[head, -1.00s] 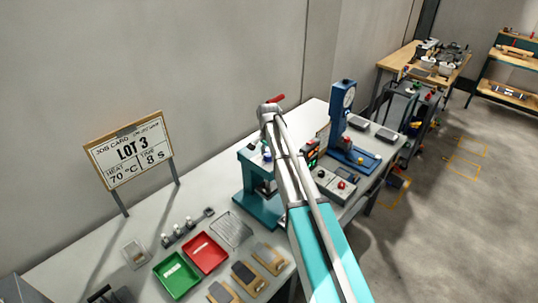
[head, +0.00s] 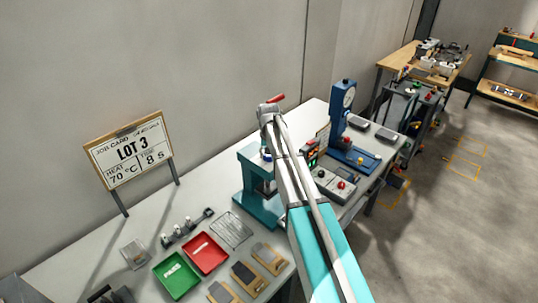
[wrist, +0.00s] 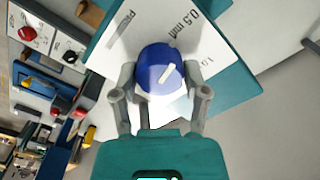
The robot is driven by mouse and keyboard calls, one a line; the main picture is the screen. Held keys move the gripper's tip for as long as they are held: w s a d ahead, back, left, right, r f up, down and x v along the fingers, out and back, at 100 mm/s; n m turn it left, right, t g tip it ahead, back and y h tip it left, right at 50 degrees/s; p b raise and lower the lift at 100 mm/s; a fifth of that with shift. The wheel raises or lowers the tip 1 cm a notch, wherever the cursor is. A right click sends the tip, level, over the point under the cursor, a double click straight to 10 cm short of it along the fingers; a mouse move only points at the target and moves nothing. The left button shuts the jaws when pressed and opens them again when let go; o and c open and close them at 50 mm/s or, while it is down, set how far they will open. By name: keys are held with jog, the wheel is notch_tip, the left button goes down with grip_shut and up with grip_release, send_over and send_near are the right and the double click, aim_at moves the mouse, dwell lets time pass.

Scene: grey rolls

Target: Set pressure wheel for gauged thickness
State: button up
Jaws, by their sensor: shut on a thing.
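The blue pressure wheel (wrist: 152,62) has a white pointer line and sits on a white dial plate (wrist: 150,18) on top of the teal press (head: 258,210). My gripper (wrist: 160,72) has its two fingers on either side of the wheel and is shut on it. In the wrist view the pointer slants up and right, roughly between the "0.5 mm" mark and a partly cut-off mark starting with "1". The exact setting is hard to tell. In the head view a bit of blue shows at the press top, and my arm hides the fingers.
A green PASS tray (head: 177,287) and a red tray (head: 206,268) lie on the bench near several sample boards. A blue gauge stand (head: 348,125) and a control box (head: 335,186) stand right of the press.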

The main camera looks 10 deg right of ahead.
jog(key=shift+w, duration=0.15)
jog(key=o, duration=1.1)
jog(key=shift+o, duration=0.2)
jog(key=shift+m, duration=0.4)
jog(key=shift+m, duration=1.2)
jog(key=m, duration=0.3)
jog(key=shift+m, duration=0.4)
jog(key=m, duration=0.7)
notch_tip(320, 180, up, 14)
jog(key=p, duration=1.4)
jog(key=s+f+n+b, duration=1.5)
jog(key=s+f+b, duration=1.2)
jog(key=f+b, duration=0.2)
jog(key=shift+s+f, duration=0.2)
jog(key=shift+s, duration=0.15)
